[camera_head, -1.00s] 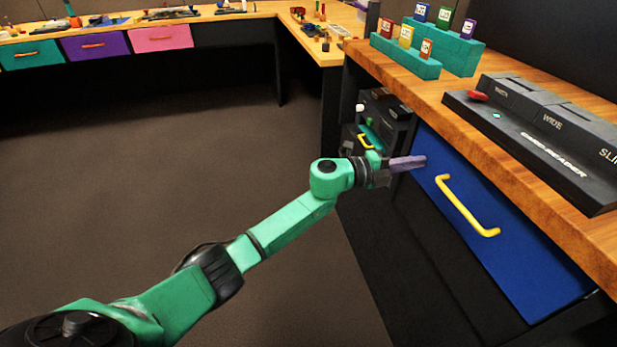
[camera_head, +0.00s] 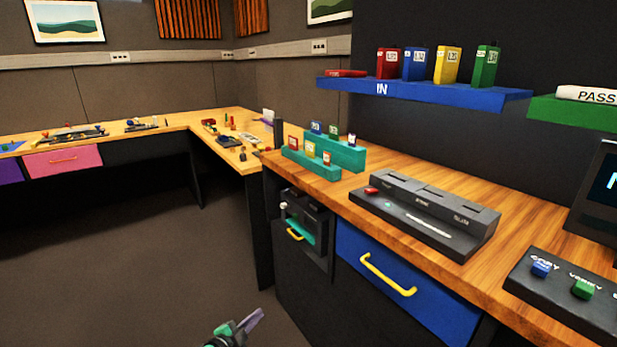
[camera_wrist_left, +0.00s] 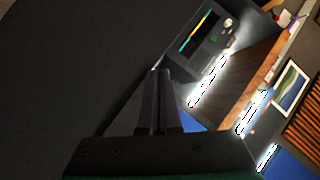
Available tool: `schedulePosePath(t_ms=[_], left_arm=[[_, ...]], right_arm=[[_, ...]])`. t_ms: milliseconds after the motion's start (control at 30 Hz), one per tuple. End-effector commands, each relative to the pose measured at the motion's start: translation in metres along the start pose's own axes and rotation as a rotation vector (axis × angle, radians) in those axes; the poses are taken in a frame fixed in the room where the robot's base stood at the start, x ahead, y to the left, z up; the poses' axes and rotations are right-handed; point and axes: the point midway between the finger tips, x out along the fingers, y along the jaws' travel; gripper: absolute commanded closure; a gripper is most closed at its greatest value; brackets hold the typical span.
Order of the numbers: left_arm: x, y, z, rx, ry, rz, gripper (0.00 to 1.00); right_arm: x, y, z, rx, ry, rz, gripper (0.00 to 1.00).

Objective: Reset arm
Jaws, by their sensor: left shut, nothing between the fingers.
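My left gripper (camera_head: 250,322) shows at the bottom of the head view, with purple fingers and a bit of green arm behind them. It is in front of and below the desk, apart from the blue drawer (camera_head: 372,262) and its yellow handle (camera_head: 388,275). In the left wrist view its two dark fingers (camera_wrist_left: 159,100) lie together with nothing between them. My right gripper is in neither view.
The wooden desk (camera_head: 490,180) bears a black card reader (camera_head: 425,215), teal card racks (camera_head: 345,155) and a button panel (camera_head: 575,290). A blue shelf (camera_head: 430,93) hangs above. Open floor (camera_head: 130,260) lies at left.

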Motion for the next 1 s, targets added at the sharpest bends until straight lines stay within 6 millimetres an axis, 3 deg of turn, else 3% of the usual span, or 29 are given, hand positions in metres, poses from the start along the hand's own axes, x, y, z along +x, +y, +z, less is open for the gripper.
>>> schedulePosePath(t_ms=[33, 133, 200, 300, 400, 500, 600, 733, 1000], left_arm=[[-0.024, 0.019, 0.021, -0.11, -0.107, 0.034, 1.0], [-0.075, 0.081, 0.077, -0.311, -0.326, 0.096, 1.0], [-0.118, 0.126, 0.105, -0.434, -0.471, 0.139, 1.0], [-0.188, 0.188, 0.131, -0.59, -0.67, 0.201, 1.0], [-0.264, 0.245, 0.14, -0.728, -0.859, 0.263, 1.0], [-0.337, 0.293, 0.136, -0.844, -1.027, 0.318, 1.0], [-0.388, 0.325, 0.129, -0.919, -1.144, 0.355, 1.0], [-0.413, 0.341, 0.125, -0.958, -1.203, 0.372, 1.0], [-0.414, 0.342, 0.125, -0.96, -1.205, 0.373, 1.0]], right_arm=[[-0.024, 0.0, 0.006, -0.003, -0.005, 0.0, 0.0], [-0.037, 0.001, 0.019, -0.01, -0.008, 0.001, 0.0], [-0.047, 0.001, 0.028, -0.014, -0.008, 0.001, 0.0], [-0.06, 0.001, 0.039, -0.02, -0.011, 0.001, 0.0], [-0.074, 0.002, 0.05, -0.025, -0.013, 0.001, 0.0], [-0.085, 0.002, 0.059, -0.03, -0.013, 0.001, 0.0], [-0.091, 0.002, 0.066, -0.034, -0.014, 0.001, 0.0], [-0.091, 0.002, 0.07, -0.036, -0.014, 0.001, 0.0], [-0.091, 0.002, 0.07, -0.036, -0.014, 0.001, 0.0]])
